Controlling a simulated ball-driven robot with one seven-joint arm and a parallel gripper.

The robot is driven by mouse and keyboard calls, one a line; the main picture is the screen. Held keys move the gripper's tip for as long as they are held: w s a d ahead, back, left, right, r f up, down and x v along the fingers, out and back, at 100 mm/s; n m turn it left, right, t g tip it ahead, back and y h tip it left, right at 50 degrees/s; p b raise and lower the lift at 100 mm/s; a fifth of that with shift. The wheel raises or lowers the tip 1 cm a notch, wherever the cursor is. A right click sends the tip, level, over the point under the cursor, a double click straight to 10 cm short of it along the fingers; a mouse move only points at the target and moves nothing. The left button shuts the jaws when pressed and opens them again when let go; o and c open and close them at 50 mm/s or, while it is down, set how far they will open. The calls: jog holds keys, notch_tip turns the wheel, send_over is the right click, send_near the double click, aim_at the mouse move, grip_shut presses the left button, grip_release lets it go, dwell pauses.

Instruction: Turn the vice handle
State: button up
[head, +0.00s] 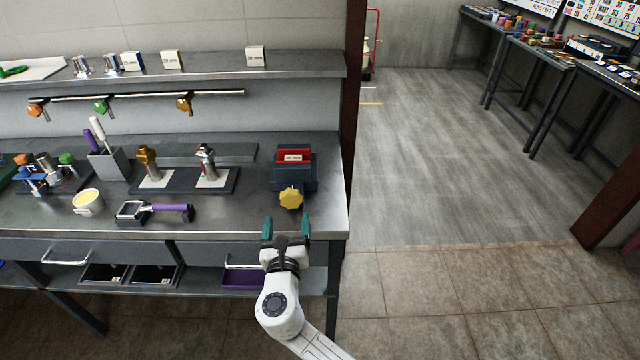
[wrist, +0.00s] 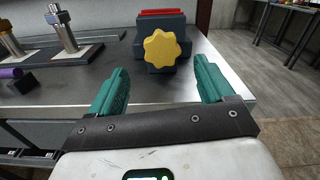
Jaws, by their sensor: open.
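The vice (head: 294,168) is a dark blue-grey block with a red top, standing near the right end of the steel bench. Its handle is a yellow lobed knob (head: 291,198) on the vice's front face. The knob also shows in the wrist view (wrist: 162,48), facing me. My gripper (head: 287,226) has green fingers and is at the bench's front edge, just in front of the knob. In the wrist view my gripper (wrist: 160,82) is open and empty, its fingers wide apart. The knob lies beyond the fingertips, roughly midway between them, not touched.
The steel bench (head: 240,217) is clear around the vice's front. To its left are a dark stand (head: 228,187) with metal fittings and a purple-handled tool (head: 172,208). A shelf (head: 205,72) runs above. A dark red post (head: 352,110) rises behind the bench's right end.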

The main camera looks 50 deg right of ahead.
aim_at(291, 201)
jog(key=x, duration=1)
jog(key=shift+w+d, duration=0.15)
jog(key=shift+d, duration=0.15)
jog(key=c, duration=1)
jog(key=shift+o, duration=0.2)
jog(key=shift+f+m+b, duration=0.3)
jog(key=shift+m+b, duration=0.7)
jog(key=shift+b, duration=0.2)
jog(key=shift+r+m+b, duration=0.1)
jog(key=shift+m+b, duration=0.7)
jog(key=shift+m, duration=0.1)
jog(key=shift+r+m, duration=0.15)
jog(key=shift+m, duration=0.35)
jog(key=o, duration=1)
jog(key=shift+c, duration=0.2)
